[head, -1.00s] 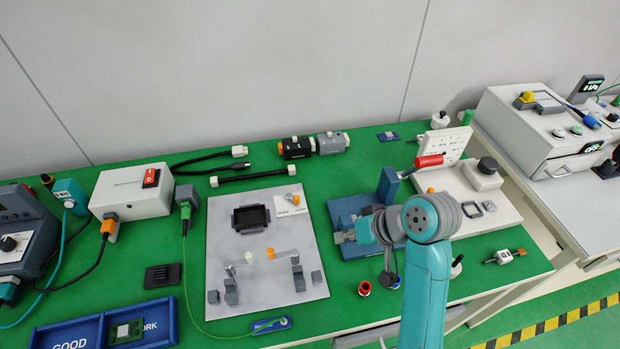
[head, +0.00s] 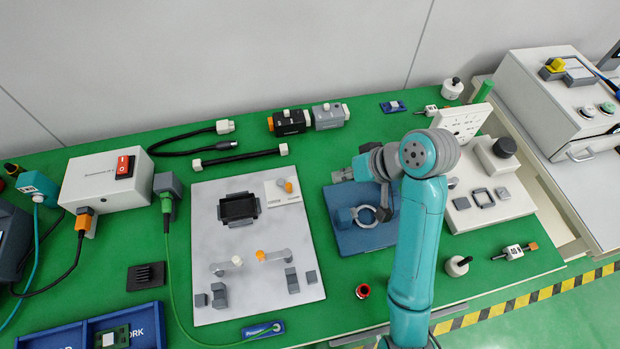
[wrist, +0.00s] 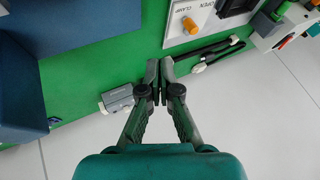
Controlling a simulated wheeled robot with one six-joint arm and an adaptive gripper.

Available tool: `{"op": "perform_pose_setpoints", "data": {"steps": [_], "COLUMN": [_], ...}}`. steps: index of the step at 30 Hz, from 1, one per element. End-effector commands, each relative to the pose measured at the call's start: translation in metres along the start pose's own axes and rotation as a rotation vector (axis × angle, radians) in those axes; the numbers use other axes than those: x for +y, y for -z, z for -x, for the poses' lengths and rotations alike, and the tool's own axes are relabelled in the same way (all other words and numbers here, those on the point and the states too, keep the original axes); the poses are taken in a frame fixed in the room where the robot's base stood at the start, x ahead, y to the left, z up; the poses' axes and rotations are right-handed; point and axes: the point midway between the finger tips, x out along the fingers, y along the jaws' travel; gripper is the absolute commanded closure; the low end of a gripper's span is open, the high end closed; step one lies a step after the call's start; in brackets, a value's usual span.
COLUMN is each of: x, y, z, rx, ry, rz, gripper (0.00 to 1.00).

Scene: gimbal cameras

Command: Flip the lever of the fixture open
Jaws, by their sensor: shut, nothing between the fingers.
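The fixture is a light grey plate (head: 215,290) with a black nest (head: 238,208) and two grey clamp arms, one white-tipped (head: 225,266) and one orange-tipped (head: 272,255). A small white panel (head: 272,198) at its back right carries an orange-tipped lever (head: 287,186). In the wrist view the panel (wrist: 178,40) reads CLAMP and OPEN, and the lever (wrist: 190,25) is at the top. My gripper (wrist: 158,80) is shut and empty, apart from the lever. In the head view my gripper (head: 337,176) is right of the panel, partly hidden by my arm.
A blue fixture (head: 345,235) stands under my arm, partly hidden. Its blue upright (wrist: 15,100) fills the wrist view's left. A grey connector (head: 330,115) and a black cable with white ends (head: 240,160) lie behind. Green table is bare between plate and blue fixture.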

Motion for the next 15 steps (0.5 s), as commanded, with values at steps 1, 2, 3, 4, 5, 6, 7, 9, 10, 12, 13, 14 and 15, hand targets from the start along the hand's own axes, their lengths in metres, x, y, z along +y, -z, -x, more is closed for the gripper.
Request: {"op": "perform_pose_setpoints", "data": {"steps": [1, 2, 3, 4, 5, 6, 7, 9, 10, 12, 13, 14, 15], "x": [0.0, 0.0, 0.0, 0.0, 0.0, -0.001, -0.001, 0.0, 0.0, -0.001, -0.001, -0.001, -0.001], "y": [-0.001, -0.001, -0.001, -0.001, -0.001, -0.001, -0.001, -0.001, -0.001, -0.001, -0.001, -0.001, -0.001], "z": [-0.003, -0.006, -0.01, -0.014, -0.018, -0.024, -0.03, -0.043, -0.048, -0.062, -0.067, -0.073, -0.081], "rx": [-0.002, -0.003, -0.003, -0.003, -0.003, -0.005, -0.004, -0.004, -0.005, -0.006, -0.004, -0.005, -0.005], "ry": [0.001, 0.001, 0.001, 0.001, 0.001, 0.002, 0.002, 0.001, 0.001, 0.002, 0.002, 0.001, 0.001], "rz": [-0.001, -0.001, -0.001, -0.001, -0.001, -0.001, 0.0, 0.0, 0.0, 0.0, 0.0, -0.001, -0.001], "gripper": [1.0, 1.0, 1.0, 1.0, 1.0, 1.0, 1.0, 1.0, 1.0, 1.0, 1.0, 1.0, 1.0]}}
